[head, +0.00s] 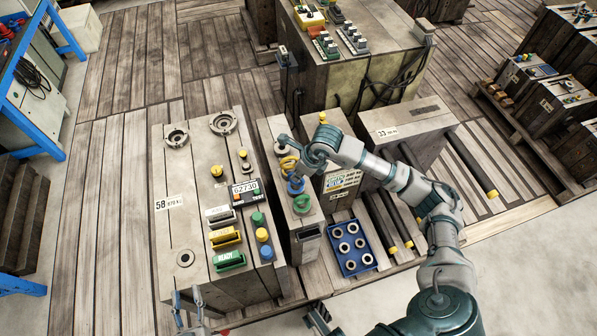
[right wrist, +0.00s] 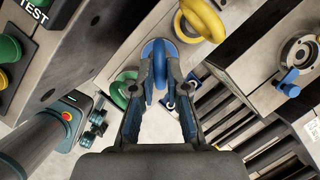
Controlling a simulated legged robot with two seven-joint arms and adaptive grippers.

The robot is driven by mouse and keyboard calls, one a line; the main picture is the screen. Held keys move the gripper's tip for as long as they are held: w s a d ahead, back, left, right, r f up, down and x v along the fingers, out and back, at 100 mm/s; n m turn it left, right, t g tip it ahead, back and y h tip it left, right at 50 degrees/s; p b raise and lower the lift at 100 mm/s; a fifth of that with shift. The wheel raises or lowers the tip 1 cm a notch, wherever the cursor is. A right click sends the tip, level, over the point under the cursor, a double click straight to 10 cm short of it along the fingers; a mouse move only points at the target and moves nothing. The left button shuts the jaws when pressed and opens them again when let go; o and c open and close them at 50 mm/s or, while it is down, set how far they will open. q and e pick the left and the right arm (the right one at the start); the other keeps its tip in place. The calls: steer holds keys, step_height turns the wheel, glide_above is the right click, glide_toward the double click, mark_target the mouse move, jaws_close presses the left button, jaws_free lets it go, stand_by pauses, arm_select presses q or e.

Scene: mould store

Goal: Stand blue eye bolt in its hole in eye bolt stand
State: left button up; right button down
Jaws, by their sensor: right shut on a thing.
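The blue eye bolt (head: 296,187) is over the top of a narrow grey mould block, between a yellow eye bolt (head: 289,164) and a green eye bolt (head: 302,204). My right gripper (head: 293,176) is shut on its ring from above. In the right wrist view the blue ring (right wrist: 159,65) sits between the fingertips; whether its foot is seated or raised is hard to tell. A blue rack with several pale round sockets (head: 337,233), seemingly the eye bolt stand, lies on the right of the block; its sockets look empty. My left gripper (head: 189,303) is open and empty at the bottom edge.
A wide mould (head: 184,215) with knobs, coloured tags and a counter stands left of the narrow block. Another mould (head: 408,128) stands right, and a larger one (head: 350,75) behind. Dark rails with yellow ends lie right of the blue rack.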

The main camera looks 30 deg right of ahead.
steer(key=shift+w+f, duration=0.1)
steer(key=shift+f, duration=0.25)
stand_by(0.3)
steer(key=c, duration=1.1)
jaws_free()
steer(key=v, duration=1.2)
steer(key=shift+f, duration=0.1)
